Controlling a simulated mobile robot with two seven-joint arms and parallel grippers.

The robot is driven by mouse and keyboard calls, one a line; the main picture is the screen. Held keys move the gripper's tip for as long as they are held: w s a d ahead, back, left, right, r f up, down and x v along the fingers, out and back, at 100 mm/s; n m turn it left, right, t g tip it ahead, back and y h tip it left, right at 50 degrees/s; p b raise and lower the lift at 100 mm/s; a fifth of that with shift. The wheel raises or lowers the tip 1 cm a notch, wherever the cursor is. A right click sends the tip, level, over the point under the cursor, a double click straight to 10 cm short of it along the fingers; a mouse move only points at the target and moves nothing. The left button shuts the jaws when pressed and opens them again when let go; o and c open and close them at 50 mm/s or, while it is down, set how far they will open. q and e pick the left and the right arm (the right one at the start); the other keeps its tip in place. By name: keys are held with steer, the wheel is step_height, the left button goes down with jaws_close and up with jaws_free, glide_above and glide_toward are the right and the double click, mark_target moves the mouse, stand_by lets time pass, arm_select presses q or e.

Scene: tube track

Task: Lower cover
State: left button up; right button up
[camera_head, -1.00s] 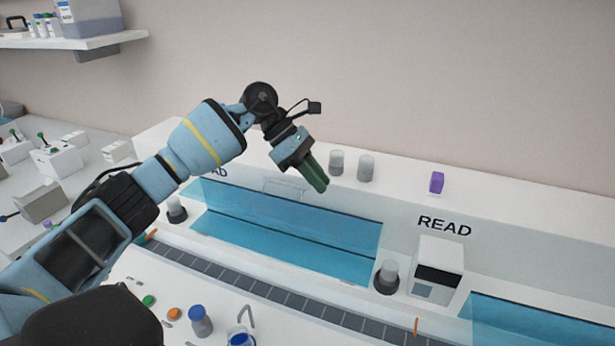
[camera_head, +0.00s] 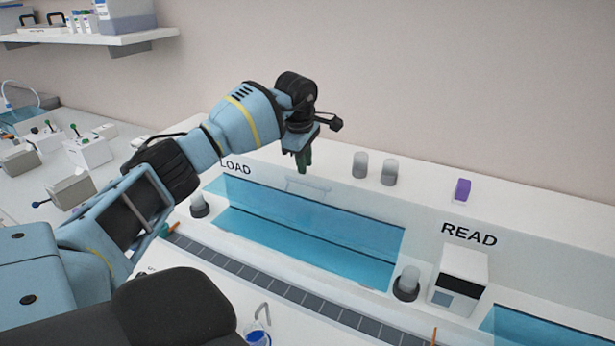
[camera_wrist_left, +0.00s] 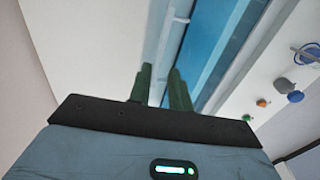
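My left gripper (camera_head: 303,163) points down just above and behind the handle in the head view. Its green fingers look open in the left wrist view (camera_wrist_left: 160,88), with a gap between them and nothing clearly held. The handle shows as a pale bar (camera_wrist_left: 178,20) in that view; I cannot tell whether the fingers touch it. My right gripper is not in view.
Two grey cylinders (camera_head: 375,168) and a purple block (camera_head: 462,189) stand on the machine's top. A grey-topped knob (camera_head: 407,283) and a white box (camera_head: 460,280) stand right of the cover. A dark segmented track (camera_head: 290,295) runs in front.

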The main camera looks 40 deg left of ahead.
mark_target(307, 184)
arm_select(q)
steer(key=shift+w+a+f, duration=0.1)
steer(key=shift+w+f, duration=0.1)
steer(key=shift+f, duration=0.7)
steer(key=shift+w+f, duration=0.15)
steer(key=shift+f, duration=0.7)
steer(key=shift+w+a+f, duration=0.1)
steer(key=shift+w+f, duration=0.1)
steer(key=shift+f, duration=0.7)
steer(key=shift+c, duration=0.3)
jaws_close()
